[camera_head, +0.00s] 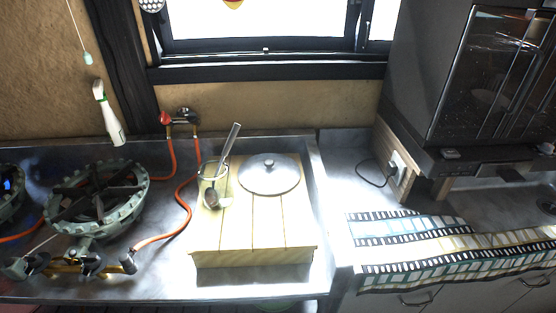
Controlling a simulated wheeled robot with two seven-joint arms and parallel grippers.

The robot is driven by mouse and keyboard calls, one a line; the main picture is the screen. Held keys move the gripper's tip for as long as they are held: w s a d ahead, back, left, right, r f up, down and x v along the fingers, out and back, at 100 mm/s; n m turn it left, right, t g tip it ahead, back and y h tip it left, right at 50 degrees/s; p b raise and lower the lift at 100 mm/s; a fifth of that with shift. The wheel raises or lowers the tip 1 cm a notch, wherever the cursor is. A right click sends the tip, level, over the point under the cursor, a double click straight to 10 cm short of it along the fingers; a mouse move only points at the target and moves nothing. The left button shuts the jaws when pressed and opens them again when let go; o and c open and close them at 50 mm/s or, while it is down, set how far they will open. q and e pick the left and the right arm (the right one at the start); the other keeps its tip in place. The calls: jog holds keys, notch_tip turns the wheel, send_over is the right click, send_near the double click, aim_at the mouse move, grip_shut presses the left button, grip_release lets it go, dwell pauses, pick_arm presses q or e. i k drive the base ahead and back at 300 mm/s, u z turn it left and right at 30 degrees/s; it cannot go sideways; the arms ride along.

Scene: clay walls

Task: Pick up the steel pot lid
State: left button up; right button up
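The steel pot lid (269,174) is round and silvery with a small knob on top. It lies flat, knob up, at the back right of a low pale wooden box (254,236) on the metal counter. A glass (212,185) with a long-handled steel utensil (231,146) leaning in it stands on the same box, just left of the lid. Nothing covers the lid. Neither of my grippers shows in the head view.
A green gas burner (101,197) with an orange hose (184,205) stands left of the box. A white spray bottle (108,112) is behind it. A raised dark oven (487,80) and a film-strip-patterned cloth (440,249) are on the right. The box's front top is bare.

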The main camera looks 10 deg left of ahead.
aim_at(264, 173)
jog(key=u, duration=2.2)
jog(key=k, duration=0.8)
jog(key=z, duration=0.65)
jog(key=i, duration=0.55)
jog(key=z, duration=0.05)
